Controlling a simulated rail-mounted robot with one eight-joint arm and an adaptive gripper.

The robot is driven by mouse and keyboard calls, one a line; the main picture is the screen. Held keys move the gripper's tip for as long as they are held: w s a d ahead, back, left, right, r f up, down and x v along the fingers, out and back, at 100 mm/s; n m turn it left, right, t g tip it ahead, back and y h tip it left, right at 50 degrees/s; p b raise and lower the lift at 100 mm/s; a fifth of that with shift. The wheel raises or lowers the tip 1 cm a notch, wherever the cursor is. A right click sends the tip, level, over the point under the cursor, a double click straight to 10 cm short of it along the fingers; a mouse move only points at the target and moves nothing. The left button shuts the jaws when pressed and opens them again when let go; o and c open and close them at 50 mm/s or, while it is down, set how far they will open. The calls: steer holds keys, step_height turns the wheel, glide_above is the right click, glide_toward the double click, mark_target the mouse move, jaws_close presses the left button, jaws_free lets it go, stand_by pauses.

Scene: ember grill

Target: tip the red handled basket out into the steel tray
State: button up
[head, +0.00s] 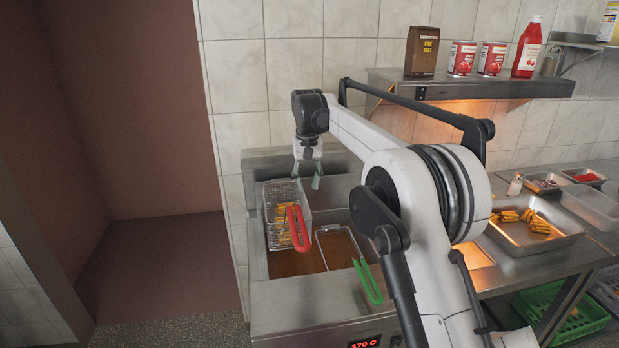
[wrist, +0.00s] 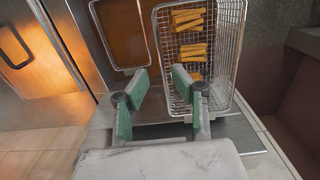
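The red handled basket (head: 277,207) is a wire mesh basket at the left of the fryer, with its red handle (head: 297,228) toward the front. Several orange-yellow pieces lie inside it; they also show in the wrist view (wrist: 192,48). My gripper (head: 309,183) is open and empty at the basket's back right corner. In the wrist view the green-padded fingers (wrist: 160,88) are apart, close to the basket's near rim; I cannot tell whether they touch it. The steel tray (head: 536,239) stands on the counter at the right and holds several yellow-brown pieces.
A second basket (head: 337,248) with a green handle (head: 368,281) sits right of the red one in the fryer. A shelf (head: 470,84) with cans, a carton and a bottle hangs above. Small containers (head: 584,176) stand behind the tray. My arm crosses between fryer and tray.

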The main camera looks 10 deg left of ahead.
mark_target(308, 216)
step_height(308, 216, down, 12)
steer(key=shift+f+p, duration=0.2)
steer(key=shift+p, duration=0.3)
jaws_close()
steer(key=shift+o, duration=0.2)
jaws_free()
